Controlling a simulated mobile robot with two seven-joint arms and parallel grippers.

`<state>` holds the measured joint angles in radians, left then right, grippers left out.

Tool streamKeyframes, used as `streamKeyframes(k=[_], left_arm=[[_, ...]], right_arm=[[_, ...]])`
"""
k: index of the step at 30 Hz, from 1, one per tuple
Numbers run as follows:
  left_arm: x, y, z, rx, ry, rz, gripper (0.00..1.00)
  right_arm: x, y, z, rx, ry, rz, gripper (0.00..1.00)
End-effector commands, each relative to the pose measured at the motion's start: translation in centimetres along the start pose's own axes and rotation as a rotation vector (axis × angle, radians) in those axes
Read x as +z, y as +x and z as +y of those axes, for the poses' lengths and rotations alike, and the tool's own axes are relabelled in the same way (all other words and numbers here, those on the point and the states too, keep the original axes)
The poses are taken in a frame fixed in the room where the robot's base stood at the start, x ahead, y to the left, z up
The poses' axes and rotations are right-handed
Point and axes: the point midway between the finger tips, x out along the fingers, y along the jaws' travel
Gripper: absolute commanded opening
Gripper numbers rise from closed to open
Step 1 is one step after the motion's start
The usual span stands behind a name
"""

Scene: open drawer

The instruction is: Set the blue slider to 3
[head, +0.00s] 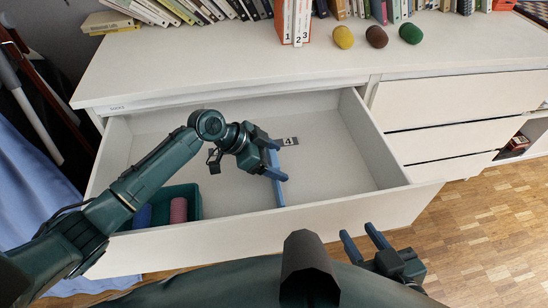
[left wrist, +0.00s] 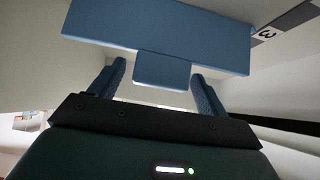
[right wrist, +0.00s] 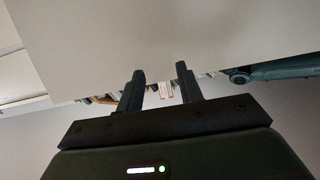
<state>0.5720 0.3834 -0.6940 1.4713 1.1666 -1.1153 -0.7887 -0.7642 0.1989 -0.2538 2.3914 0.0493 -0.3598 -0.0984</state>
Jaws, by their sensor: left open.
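The blue slider (head: 278,192) is a thin upright divider inside the open drawer (head: 330,215), partly hidden behind my left gripper. In the left wrist view the slider (left wrist: 100,28) is a wide blue panel with a tab (left wrist: 162,71). My left gripper (head: 278,161) is open, its fingers on either side of the tab with gaps showing. A label with 4 (head: 288,141) shows beside the slider's far end. A label with 3 (left wrist: 265,33) shows by the slider's right end in the left wrist view. My right gripper (head: 359,233) is open and empty in front of the drawer.
A green bin (head: 195,190) with a pink and a blue item stands at the drawer's left. The cabinet top (head: 230,60) holds books and yellow, brown and green egg-shaped items at the back. The drawer right of the slider is bare.

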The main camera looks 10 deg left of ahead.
Motion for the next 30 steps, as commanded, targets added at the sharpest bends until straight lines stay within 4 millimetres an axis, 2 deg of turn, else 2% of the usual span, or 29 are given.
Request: streamKeyframes(k=[5,8,15,21,25,30], left_arm=[[0.0,-0.3,0.0,-0.001,0.0,0.0,0.76],[0.0,-1.4,0.0,-0.001,-0.001,-0.001,0.76],[0.0,-6.5,-0.1,-0.004,0.001,-0.002,0.76],[0.0,-10.6,0.0,-0.002,0.001,-0.002,0.76],[0.0,-12.2,0.0,-0.002,-0.001,-0.001,0.76],[0.0,-13.1,0.0,0.001,0.0,0.0,0.76]], right_arm=[[-0.2,0.0,0.0,0.0,0.0,0.002,0.36],[-0.5,-0.1,0.0,0.0,0.004,0.004,0.36],[-1.7,-0.7,0.3,0.009,0.025,0.022,0.36],[-2.0,-1.4,0.6,0.018,0.046,0.021,0.36],[-2.2,-1.6,0.8,0.026,0.054,0.025,0.36],[-2.3,-1.7,0.9,0.03,0.058,0.029,0.36]])
